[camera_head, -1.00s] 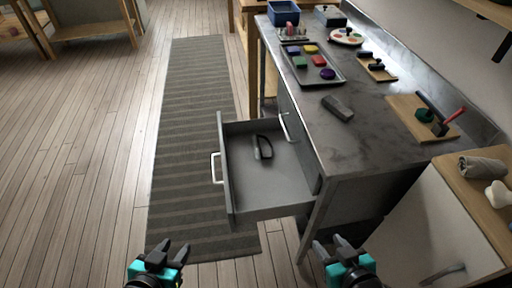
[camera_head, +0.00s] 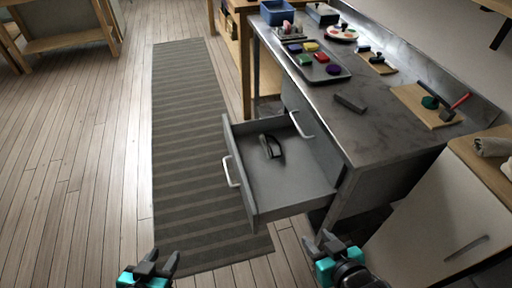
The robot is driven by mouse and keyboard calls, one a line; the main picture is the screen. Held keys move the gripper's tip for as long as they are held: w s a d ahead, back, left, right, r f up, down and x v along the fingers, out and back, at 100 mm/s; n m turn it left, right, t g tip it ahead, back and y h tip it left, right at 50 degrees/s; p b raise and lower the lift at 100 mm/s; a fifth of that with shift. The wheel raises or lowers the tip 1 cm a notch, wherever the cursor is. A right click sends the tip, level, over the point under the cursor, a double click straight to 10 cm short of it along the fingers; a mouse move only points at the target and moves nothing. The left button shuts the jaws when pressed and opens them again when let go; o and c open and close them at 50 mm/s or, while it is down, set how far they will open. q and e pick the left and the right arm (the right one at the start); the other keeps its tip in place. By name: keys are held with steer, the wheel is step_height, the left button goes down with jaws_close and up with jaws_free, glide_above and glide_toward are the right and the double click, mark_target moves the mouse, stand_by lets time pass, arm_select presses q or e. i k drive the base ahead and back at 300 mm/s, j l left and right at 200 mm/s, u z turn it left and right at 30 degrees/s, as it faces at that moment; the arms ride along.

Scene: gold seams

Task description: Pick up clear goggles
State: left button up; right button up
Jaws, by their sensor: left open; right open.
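A pair of goggles (camera_head: 268,147), dark-rimmed and small in view, lies in the open grey drawer (camera_head: 291,188), near its far left part. Whether the lens is clear is too small to tell. My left gripper (camera_head: 161,261) is open and empty at the bottom of the view, over the floor and rug edge. My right gripper (camera_head: 321,241) is open and empty at the bottom, in front of the drawer's near end. Both are well apart from the goggles.
The drawer's silver handle (camera_head: 231,171) faces left over the striped rug (camera_head: 185,130). The grey worktop (camera_head: 375,128) above holds a tray (camera_head: 331,77) of coloured pieces, a dark block (camera_head: 350,103) and a wooden board (camera_head: 412,99). A white cabinet (camera_head: 434,212) stands at right.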

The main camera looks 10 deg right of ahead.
mark_target(268, 151)
steer(key=i+j+z, duration=0.1)
steer(key=j+z, duration=0.25)
steer(key=j, duration=0.55)
steer(key=i+j+z, duration=0.1)
steer(key=j+z, duration=0.15)
steer(key=j, duration=0.2)
steer(key=j+z, duration=0.2)
steer(key=j, duration=0.25)
steer(key=i+j+z, duration=0.25)
steer(key=j, duration=0.2)
steer(key=j+z, duration=0.2)
steer(key=j, duration=0.2)
steer(key=i+j+z, duration=0.1)
steer(key=j+z, duration=0.15)
steer(key=j, duration=0.2)
steer(key=i+j+z, duration=0.2)
steer(key=j, duration=0.2)
steer(key=i+j+z, duration=0.15)
steer(key=j+z, duration=0.1)
steer(key=j, duration=0.3)
steer(key=i+j+z, duration=0.15)
steer(key=j, duration=0.15)
steer(key=i+j, duration=0.2)
steer(key=i, duration=0.15)
steer(key=i+j+z, duration=0.1)
steer(key=i+j, duration=0.1)
steer(key=i, duration=0.1)
